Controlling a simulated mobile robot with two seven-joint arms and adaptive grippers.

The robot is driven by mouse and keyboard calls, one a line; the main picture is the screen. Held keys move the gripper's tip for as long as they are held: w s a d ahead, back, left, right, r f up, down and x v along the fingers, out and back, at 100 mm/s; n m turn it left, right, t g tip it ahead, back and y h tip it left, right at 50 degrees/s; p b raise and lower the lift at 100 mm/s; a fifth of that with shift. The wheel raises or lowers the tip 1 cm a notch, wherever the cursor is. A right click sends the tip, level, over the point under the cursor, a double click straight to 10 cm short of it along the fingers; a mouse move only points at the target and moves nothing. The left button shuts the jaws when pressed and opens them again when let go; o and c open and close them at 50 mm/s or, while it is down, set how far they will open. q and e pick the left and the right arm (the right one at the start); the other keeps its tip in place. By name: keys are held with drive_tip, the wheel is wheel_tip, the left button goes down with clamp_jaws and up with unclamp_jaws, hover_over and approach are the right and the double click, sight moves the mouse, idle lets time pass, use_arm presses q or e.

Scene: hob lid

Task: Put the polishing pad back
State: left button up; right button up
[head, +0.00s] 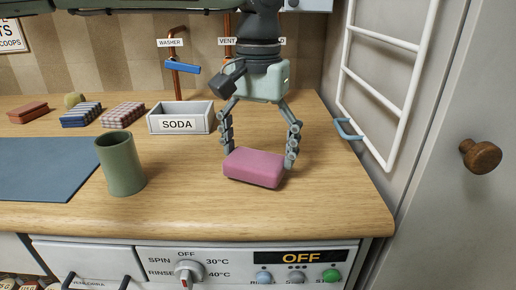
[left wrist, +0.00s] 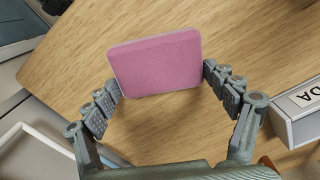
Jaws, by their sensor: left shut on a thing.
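A pink block-shaped pad (head: 254,168) is between the fingers of my left gripper (head: 258,156), low at the wooden counter's front right. The gripper comes down from above and is shut on the pad's two ends. In the left wrist view the pad (left wrist: 156,62) spans the fingertips (left wrist: 160,84), with its broad pink face showing. I cannot tell whether its underside touches the counter. A brown block (head: 28,112), a blue striped block (head: 81,115) and a checked block (head: 123,115) lie at the back left. My right gripper is not in view.
A white SODA box (head: 180,120) stands behind the pad to the left. A green cup (head: 120,165) stands left, beside a blue mat (head: 45,168). A white wall rack (head: 388,100) and a blue-handled hook (head: 347,130) are at right. The counter right of the pad is clear.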

use_arm(q)
drive_tip(key=shift+f, duration=0.45)
drive_tip(key=o, duration=0.9)
wheel_tip(320, 180, up, 12)
drive_tip(key=shift+r, duration=0.1)
